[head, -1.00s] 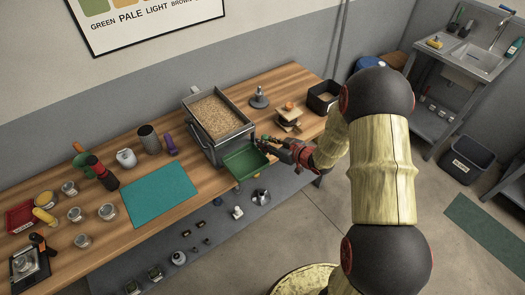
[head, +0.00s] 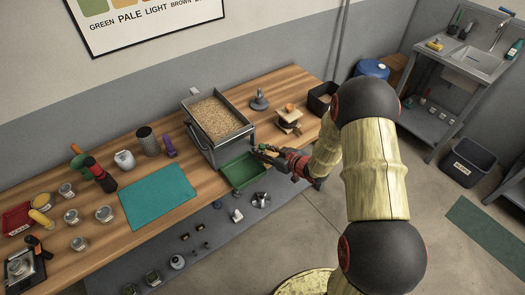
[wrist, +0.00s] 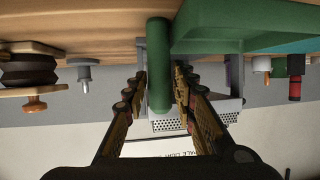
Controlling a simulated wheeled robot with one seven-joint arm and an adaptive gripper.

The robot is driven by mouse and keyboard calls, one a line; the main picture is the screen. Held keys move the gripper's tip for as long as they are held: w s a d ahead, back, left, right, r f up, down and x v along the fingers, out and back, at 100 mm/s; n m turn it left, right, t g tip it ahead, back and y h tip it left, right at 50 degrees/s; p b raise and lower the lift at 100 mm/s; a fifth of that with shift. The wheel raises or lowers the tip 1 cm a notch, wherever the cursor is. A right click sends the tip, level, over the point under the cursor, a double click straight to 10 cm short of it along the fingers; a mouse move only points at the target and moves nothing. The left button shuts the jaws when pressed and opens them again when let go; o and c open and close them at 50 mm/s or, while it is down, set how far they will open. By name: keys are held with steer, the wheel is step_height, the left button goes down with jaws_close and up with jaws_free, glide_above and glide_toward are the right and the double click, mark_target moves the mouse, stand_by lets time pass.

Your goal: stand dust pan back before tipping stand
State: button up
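The green dust pan (head: 243,172) is at the bench's front edge, in front of a grey metal stand (head: 222,146) that bears a tray of tan beans or grain (head: 217,112). My gripper (head: 260,154) is at the pan's right side. In the wrist view, my gripper (wrist: 159,82) has its fingers on both sides of the pan's green handle (wrist: 158,50), closed about it. The pan's green body (wrist: 240,38) shows at the upper right there. The wrist view is upside down, with the stand behind the handle. Whether the pan touches the bench is hard to tell.
A wooden stand with an orange knob (head: 288,120) and a dark box (head: 322,98) stand right of the metal stand. A teal mat (head: 158,195) lies clear to the left. Several jars and tools are farther left. A lower shelf (head: 215,225) holds small items.

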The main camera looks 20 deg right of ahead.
steer(key=shift+o, duration=1)
steer(key=shift+r, duration=0.2)
steer(key=p+v, duration=0.3)
steer(key=v, duration=0.9)
steer(key=s+d+r+m+g+h, duration=0.15)
steer(key=r+h, duration=0.25)
steer(key=r, duration=0.5)
steer(key=d+r+m+g+h, duration=0.1)
steer(key=d+r+h, duration=0.25)
steer(key=r, duration=0.65)
steer(key=s+a+r+m+g, duration=0.1)
steer(key=s+a, duration=0.3)
steer(key=s, duration=0.4)
steer(key=s+a+r+g+y, duration=0.1)
steer(key=s+a+r, duration=0.3)
steer(key=s, duration=0.4)
steer(key=s+a+r+m+g, duration=0.1)
steer(key=s+a+r+g, duration=0.1)
steer(key=s+a, duration=0.3)
steer(key=s, duration=0.3)
steer(key=shift+a+r+m, duration=0.3)
steer(key=shift+m, duration=0.05)
steer(key=shift+s+y, duration=0.1)
steer(key=shift+y, duration=0.15)
